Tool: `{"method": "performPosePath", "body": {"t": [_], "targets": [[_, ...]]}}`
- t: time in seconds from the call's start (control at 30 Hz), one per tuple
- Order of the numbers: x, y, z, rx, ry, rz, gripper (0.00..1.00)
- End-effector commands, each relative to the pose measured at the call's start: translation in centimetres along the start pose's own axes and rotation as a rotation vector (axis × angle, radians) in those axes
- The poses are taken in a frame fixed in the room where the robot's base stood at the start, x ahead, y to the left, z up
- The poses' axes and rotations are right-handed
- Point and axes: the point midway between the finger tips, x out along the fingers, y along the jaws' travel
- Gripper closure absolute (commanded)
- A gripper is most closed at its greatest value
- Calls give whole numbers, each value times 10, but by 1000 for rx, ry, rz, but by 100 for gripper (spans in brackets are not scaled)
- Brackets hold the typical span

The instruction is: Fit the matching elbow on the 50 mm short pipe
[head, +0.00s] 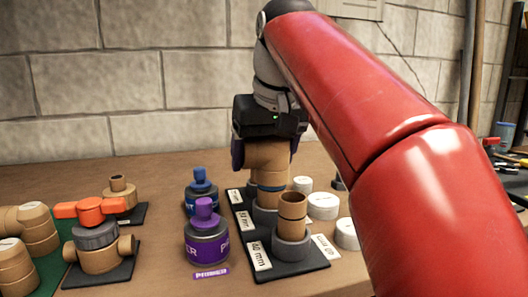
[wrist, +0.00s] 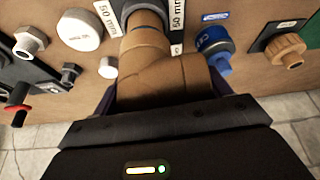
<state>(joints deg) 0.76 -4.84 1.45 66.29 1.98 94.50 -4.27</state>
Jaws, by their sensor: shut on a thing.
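My gripper (head: 268,135) is shut on a tan elbow (head: 267,155), one dark finger on each side. The elbow also shows in the wrist view (wrist: 165,72), between the fingers. One arm of the elbow points down, in line with the short pipe (head: 271,189) with a blue band, upright in a grey holder on the black base. A 50 mm label (head: 245,222) lies beside that holder, and 50 mm labels flank it in the wrist view. Elbow and pipe appear to meet; how deep the pipe sits inside is hidden.
A 40 mm pipe (head: 292,210) stands in front in its own holder. Purple primer (head: 207,232) and a blue can (head: 201,188) stand left. An orange-handled valve (head: 94,240) and tan elbows (head: 38,228) lie farther left; white caps (head: 323,205) lie right.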

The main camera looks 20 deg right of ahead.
Motion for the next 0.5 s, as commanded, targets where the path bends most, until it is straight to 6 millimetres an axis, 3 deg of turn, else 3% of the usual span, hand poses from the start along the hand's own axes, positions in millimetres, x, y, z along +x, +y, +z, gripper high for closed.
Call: {"method": "performPosePath", "body": {"t": [0.5], "targets": [[8, 0, 4, 0, 1, 0, 50]]}}
